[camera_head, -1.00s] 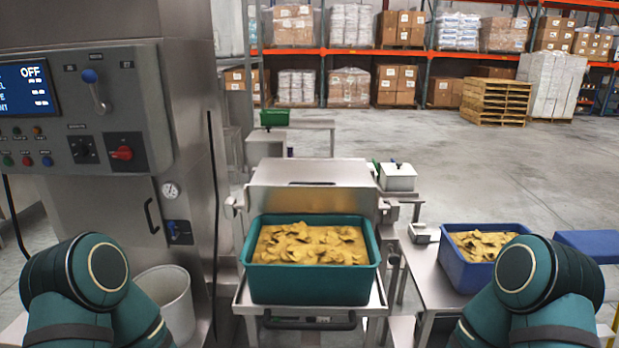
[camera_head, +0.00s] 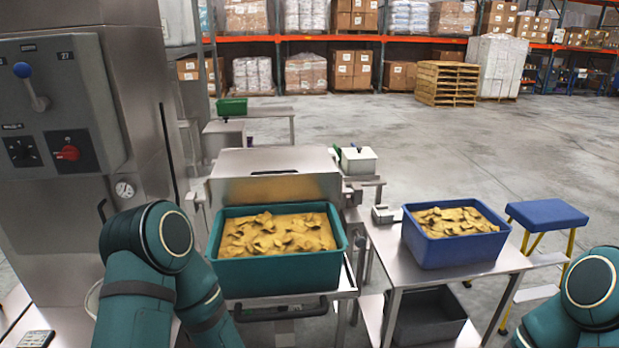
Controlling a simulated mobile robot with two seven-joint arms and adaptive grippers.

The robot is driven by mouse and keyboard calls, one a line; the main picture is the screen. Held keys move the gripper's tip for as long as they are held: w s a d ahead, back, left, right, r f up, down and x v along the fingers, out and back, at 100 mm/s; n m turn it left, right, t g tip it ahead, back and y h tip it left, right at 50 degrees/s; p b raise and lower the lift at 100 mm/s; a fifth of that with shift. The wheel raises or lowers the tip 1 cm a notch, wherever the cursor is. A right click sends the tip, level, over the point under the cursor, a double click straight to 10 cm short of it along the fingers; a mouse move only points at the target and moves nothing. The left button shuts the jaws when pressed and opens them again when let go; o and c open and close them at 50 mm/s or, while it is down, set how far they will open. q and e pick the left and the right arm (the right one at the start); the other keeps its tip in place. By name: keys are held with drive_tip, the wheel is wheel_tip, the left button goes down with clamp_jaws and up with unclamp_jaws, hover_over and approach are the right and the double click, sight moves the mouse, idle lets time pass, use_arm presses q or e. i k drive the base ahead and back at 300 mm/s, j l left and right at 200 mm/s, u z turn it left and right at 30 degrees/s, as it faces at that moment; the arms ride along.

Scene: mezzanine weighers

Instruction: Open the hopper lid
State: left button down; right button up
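The hopper lid (camera_head: 270,162) is a stainless steel cover behind the teal crate, with a dark slot handle on its front face. It looks closed. The teal crate (camera_head: 230,277), full of yellow chips, stands on a steel shelf right in front of it. My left arm reaches in from the bottom left, its elbow beside the crate's left side. My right arm shows only at the bottom right corner. Neither gripper is in the picture.
A blue crate (camera_head: 455,252) of yellow chips stands on a steel side table (camera_head: 390,262). A grey bin (camera_head: 428,315) sits below it. A blue step stool (camera_head: 547,215) stands at the right. A control cabinet (camera_head: 75,120) fills the left. The floor behind is open.

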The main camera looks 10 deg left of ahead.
sight(295, 159)
drive_tip(key=j+z, duration=0.75)
drive_tip(key=j, duration=0.15)
drive_tip(key=j+z, duration=0.15)
drive_tip(key=j, duration=0.35)
drive_tip(key=k+j+z, duration=0.1)
drive_tip(key=j, duration=0.35)
drive_tip(key=k+j, duration=0.1)
drive_tip(key=j, duration=0.2)
drive_tip(key=k+j, duration=0.1)
drive_tip(key=j, duration=0.55)
drive_tip(key=k+z, duration=0.05)
